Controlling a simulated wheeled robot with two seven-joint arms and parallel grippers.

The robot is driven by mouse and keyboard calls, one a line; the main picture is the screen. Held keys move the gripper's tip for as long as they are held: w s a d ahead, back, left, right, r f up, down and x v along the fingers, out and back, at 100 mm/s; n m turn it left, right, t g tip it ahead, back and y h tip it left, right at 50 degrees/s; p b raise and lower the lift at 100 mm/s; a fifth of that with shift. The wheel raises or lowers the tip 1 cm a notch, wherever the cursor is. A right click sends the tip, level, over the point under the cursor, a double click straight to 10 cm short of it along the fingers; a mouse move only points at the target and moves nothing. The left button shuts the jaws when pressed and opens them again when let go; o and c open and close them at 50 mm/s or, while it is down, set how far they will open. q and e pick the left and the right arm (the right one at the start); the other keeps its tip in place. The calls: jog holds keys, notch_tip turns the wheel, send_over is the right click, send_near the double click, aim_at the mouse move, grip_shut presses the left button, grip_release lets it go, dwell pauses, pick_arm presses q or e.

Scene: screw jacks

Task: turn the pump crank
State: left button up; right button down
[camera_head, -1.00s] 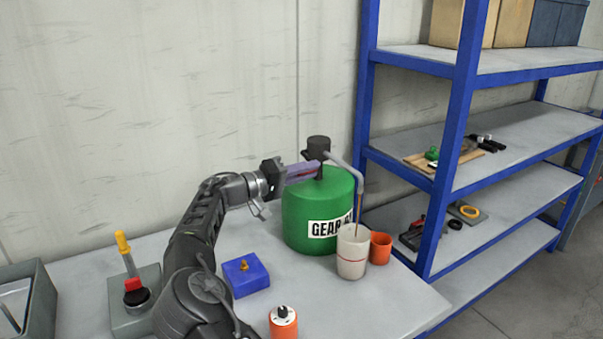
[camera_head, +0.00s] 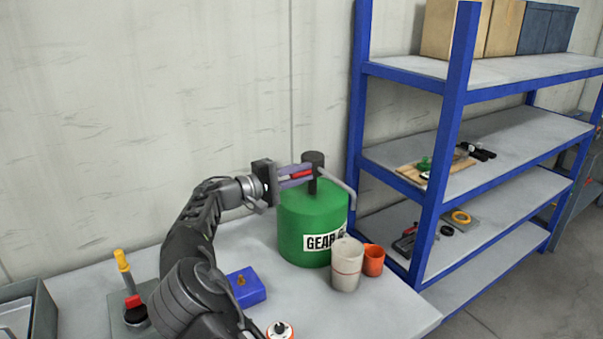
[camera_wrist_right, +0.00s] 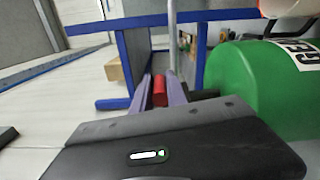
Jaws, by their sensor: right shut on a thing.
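The green drum (camera_head: 300,225) labelled "GEAR" stands on the table, with a dark pump head (camera_head: 313,158) on top and a grey spout (camera_head: 343,185) bending down to the right. My right gripper (camera_head: 297,175) is beside the pump head, its fingers shut around the red crank handle (camera_head: 301,174). The wrist view also shows the red handle (camera_wrist_right: 159,90) between the two fingers, beside the green drum (camera_wrist_right: 270,85). A whitish cup (camera_head: 346,266) with a red line stands below the spout. My left gripper is out of view.
An orange cup (camera_head: 373,260) stands next to the whitish cup. A blue block (camera_head: 246,287), a yellow-handled tool (camera_head: 123,262) and a grey bin (camera_head: 40,310) are on the table. A blue-framed shelf (camera_head: 440,150) rises at the right.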

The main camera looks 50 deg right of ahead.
jog(key=c, duration=1.3)
grip_release()
jog(key=shift+w+a+f, duration=0.1)
jog(key=shift+w+a, duration=0.1)
jog(key=shift+a, duration=0.25)
jog(key=b+v, duration=0.2)
jog(key=v, duration=0.4)
jog(key=shift+a, duration=0.4)
